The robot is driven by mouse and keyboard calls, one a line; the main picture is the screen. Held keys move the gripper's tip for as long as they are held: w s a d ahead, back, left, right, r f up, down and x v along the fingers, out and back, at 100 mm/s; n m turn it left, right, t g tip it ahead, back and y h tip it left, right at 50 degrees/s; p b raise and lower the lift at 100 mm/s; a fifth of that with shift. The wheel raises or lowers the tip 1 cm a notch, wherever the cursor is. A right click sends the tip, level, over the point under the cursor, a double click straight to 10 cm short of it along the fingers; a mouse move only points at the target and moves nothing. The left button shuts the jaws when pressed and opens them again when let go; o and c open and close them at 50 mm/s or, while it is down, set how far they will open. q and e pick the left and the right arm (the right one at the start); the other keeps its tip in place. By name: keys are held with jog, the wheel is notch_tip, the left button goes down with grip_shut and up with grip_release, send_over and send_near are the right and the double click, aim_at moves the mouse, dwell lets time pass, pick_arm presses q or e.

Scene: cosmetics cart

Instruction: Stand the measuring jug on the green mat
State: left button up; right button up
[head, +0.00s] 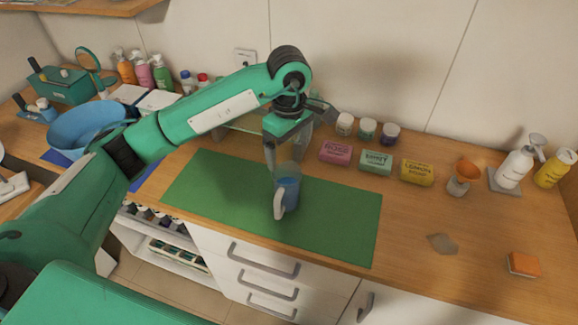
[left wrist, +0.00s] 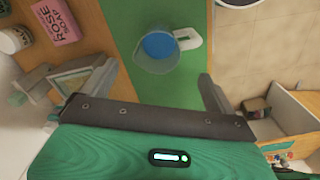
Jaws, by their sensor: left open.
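The measuring jug (head: 289,192) stands upright on the green mat (head: 225,190), near its middle. It is clear with blue inside and has a white handle towards the front. The left wrist view shows the jug (left wrist: 158,50) from above, with the handle to the right, on the mat (left wrist: 185,88). My left gripper (head: 285,158) is open just above and behind the jug, partly overlapping its rim in the head view. In the left wrist view the fingers (left wrist: 155,82) are spread and the jug lies beyond them, with nothing between them. My right gripper is not in view.
Rose (head: 336,152), mint (head: 376,162) and lemon (head: 417,172) soaps lie behind and right of the mat, with small jars (head: 367,130) behind. A blue basin (head: 88,125) is at left. An orange-topped sponge (head: 524,264) lies at right. The mat's right half is clear.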

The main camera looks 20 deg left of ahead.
pick_arm(q)
jog(key=shift+r+b, duration=0.55)
jog(key=shift+r, duration=1.65)
